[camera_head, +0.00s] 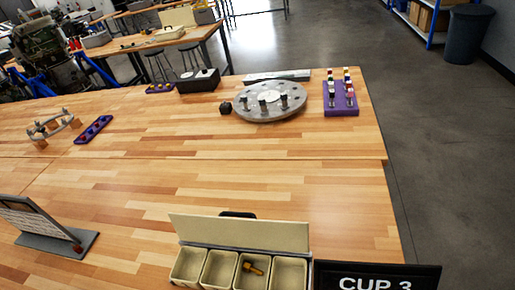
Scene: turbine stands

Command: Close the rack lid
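The rack (222,269) stands at the near edge of the picture, cut off by the bottom. It has a row of cream compartments, and a small brown-yellow part (253,268) lies in one right of the middle. Its cream lid (240,231) stands open, raised along the far side of the compartments. A small dark rounded piece (238,214) shows just behind the lid's top edge; I cannot tell what it is. My gripper is not in view.
A black sign reading "CUP 3" (375,281) stands right of the rack. A grey panel stand (45,225) is at left. A round grey plate (270,101), purple peg block (341,98) and black box (198,81) sit farther back. The middle of the wooden table (200,175) is clear.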

